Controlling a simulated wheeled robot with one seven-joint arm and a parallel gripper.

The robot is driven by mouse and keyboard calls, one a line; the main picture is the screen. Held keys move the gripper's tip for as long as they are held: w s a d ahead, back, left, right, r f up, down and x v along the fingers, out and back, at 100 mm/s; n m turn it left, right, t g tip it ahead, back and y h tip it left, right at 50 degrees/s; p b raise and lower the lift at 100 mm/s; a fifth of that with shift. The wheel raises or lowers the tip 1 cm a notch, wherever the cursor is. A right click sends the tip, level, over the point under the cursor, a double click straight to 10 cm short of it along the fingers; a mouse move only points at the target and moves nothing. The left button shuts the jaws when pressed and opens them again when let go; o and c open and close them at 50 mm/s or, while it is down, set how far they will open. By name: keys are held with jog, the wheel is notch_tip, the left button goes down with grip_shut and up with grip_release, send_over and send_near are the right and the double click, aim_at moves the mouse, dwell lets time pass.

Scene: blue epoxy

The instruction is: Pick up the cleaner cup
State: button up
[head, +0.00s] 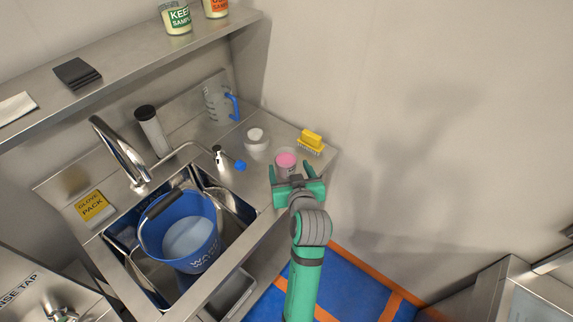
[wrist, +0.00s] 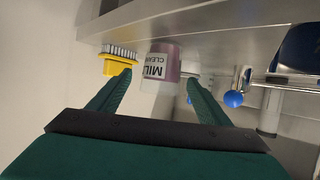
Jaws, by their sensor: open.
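The cleaner cup (head: 286,162) is a small cup with a pink top, standing on the steel counter near its right end. In the wrist view it shows as a mauve cup (wrist: 160,68) with a white label reading "MIL… CLEAN…", seen upside down. My green gripper (head: 294,174) is open, its fingers on either side of the cup's near side in the head view. In the wrist view the cup lies between and beyond the open fingertips (wrist: 158,82). I cannot tell whether either finger touches it.
A yellow brush (head: 311,141) stands right of the cup and a white jar (head: 256,142) stands left. A blue-knobbed tap (head: 240,165) and a sink with a blue bucket (head: 160,222) lie further left. A jug (head: 217,104) stands behind. The wall is close on the right.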

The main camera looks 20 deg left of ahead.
aim_at(284, 158)
jog(key=shift+x, duration=2.65)
jog(key=shift+s+a, duration=0.1)
jog(key=c, duration=1.3)
jog(key=shift+o, duration=0.2)
